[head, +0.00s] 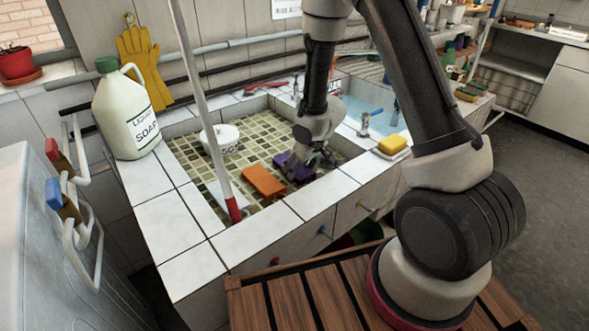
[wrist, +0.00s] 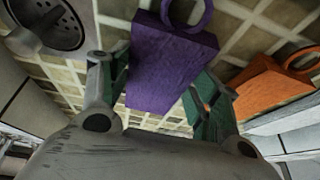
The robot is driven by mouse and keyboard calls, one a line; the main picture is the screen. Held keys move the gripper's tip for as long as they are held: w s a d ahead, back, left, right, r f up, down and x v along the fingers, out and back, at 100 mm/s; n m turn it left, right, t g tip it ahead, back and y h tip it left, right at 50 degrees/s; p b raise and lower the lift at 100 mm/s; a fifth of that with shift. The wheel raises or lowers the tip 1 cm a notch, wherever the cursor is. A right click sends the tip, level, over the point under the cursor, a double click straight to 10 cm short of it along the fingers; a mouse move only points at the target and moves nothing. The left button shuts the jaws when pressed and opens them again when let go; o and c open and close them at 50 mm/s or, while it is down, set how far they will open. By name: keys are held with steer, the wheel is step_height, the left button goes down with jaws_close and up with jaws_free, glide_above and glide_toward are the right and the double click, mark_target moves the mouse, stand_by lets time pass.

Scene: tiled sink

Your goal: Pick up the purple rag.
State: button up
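The purple rag (wrist: 168,62) lies on the tiled bottom of the sink, with a ring at its far end in the wrist view. It also shows in the head view (head: 296,167), partly hidden by my gripper. My gripper (wrist: 160,92) is open, with one finger on each side of the rag's near end. The fingers look apart from the rag; I cannot tell how far above the sink bottom they are. In the head view my gripper (head: 316,160) reaches down into the sink over the rag.
An orange rag (head: 264,181) lies left of the purple one; in the wrist view it is on the right (wrist: 268,88). A pole (head: 205,100) with a red end leans in the sink. A drain (wrist: 48,22) is at upper left in the wrist view.

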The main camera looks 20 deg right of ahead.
stand_by(0.3)
step_height(320, 180, up, 10)
stand_by(0.6)
